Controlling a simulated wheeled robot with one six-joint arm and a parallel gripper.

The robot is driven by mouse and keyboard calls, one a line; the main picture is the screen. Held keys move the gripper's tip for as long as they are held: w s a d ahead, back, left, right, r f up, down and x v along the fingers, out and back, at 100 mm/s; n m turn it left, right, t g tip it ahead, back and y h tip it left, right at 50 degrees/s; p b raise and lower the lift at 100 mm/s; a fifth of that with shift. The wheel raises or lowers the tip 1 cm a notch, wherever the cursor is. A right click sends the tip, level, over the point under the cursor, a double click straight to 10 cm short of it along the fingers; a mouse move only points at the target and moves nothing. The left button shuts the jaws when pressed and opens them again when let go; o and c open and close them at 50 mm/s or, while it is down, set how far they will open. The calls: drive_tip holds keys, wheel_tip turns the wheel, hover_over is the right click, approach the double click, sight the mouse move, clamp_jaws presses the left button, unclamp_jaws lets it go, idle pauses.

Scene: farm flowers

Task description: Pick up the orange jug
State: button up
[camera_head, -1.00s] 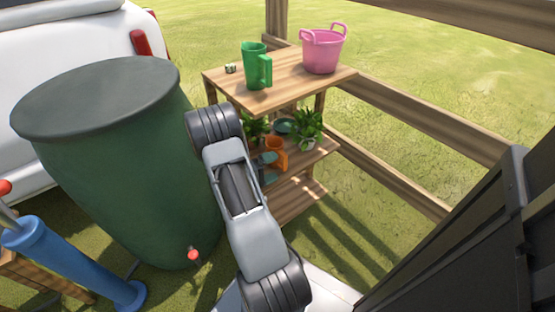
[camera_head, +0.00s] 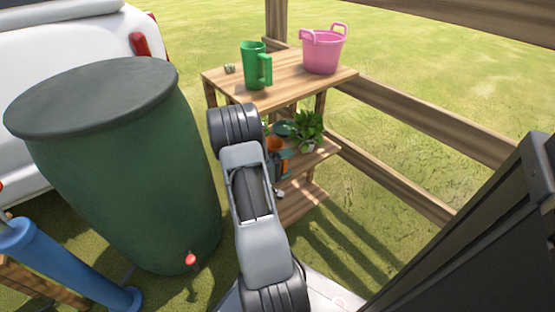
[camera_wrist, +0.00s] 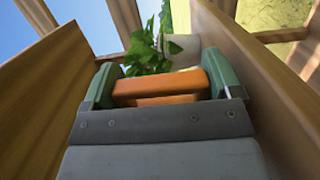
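The orange jug (camera_head: 274,144) stands on the middle shelf of the wooden shelf unit, partly hidden by my arm in the head view. In the wrist view, orange parts of the jug (camera_wrist: 160,88) fill most of the space between the green fingers of my gripper (camera_wrist: 160,92). The fingers are wide apart, one on each side of the orange. I cannot tell whether they touch it. In the head view my gripper (camera_head: 279,166) is at the jug, and its far finger is hard to make out.
The shelf unit's top board (camera_head: 300,82) is above the jug and holds a green jug (camera_head: 253,66) and a pink tub (camera_head: 323,52). A potted plant (camera_head: 309,128) stands right of the jug. A large green barrel (camera_head: 120,170) is at the left. A wooden fence (camera_head: 430,120) runs behind.

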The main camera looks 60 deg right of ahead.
drive_tip(key=c, duration=0.6)
drive_tip(key=shift+r, duration=0.15)
drive_tip(key=shift+r+p, duration=1.05)
drive_tip(key=shift+r, duration=0.05)
drive_tip(key=shift+s+a+r+p, duration=0.65)
drive_tip(key=shift+a+r+p, duration=0.95)
drive_tip(key=shift+a, duration=0.6)
drive_tip(key=shift+s+a+r+p, duration=0.6)
drive_tip(key=shift+a+r+p, duration=0.55)
drive_tip(key=shift+a+r, duration=0.9)
drive_tip(key=shift+s+a+r+p, duration=0.65)
drive_tip(key=shift+a+r+p, duration=0.85)
drive_tip(key=shift+a, duration=0.85)
drive_tip(key=shift+a+r, duration=0.1)
